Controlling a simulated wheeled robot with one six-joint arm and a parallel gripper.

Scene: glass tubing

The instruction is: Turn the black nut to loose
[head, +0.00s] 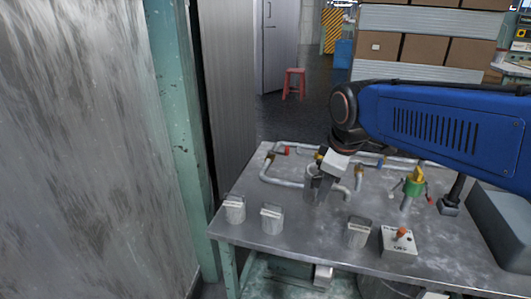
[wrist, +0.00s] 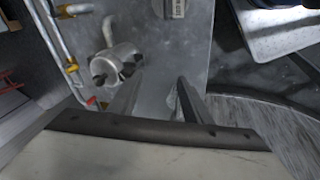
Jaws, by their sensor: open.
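In the wrist view a grey metal fitting (wrist: 122,52) with a short pipe stands on the table. A black lobed part, which looks like the black nut (wrist: 99,68), is on its near side, left of my gripper. My gripper (wrist: 160,82) is open, with bare table between its two fingers and nothing held. The fingers are to the right of the black part and look apart from it. In the head view my gripper (head: 318,192) points down over the middle of the table; I cannot make out the black nut there, and my gripper may hide it.
The metal table (head: 300,235) carries pale tubing (head: 283,183) with coloured joints. Several grey blocks, one at the left (head: 235,208), stand along the front. A box with an orange knob (head: 398,241) and a green-yellow valve (head: 414,182) are at the right.

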